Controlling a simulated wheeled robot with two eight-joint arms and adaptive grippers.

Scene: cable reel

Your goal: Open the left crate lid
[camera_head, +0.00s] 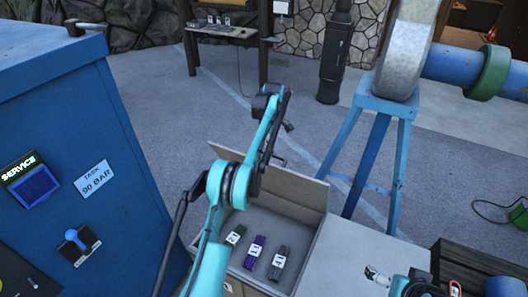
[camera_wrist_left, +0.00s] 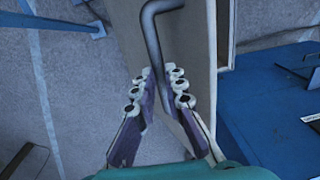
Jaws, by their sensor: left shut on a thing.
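The left crate (camera_head: 237,287) stands open at the bottom centre of the head view, its beige lid (camera_head: 300,193) raised at the back. The lid panel also shows in the left wrist view (camera_wrist_left: 196,75). A bent grey metal handle (camera_wrist_left: 155,32) runs along it, down between my left fingers. My left gripper (camera_wrist_left: 162,88) is shut on this handle; in the head view the gripper (camera_head: 272,158) is at the raised lid, partly hidden by my arm. What seems to be my right gripper (camera_head: 376,274) is over a flat grey top, its jaws unclear.
Green (camera_head: 235,235), purple (camera_head: 254,252) and grey (camera_head: 278,263) items lie in the crate. A blue service cabinet (camera_head: 90,130) stands at left. A blue trestle (camera_head: 372,160) carries the reel behind right. Open paving lies behind the crate.

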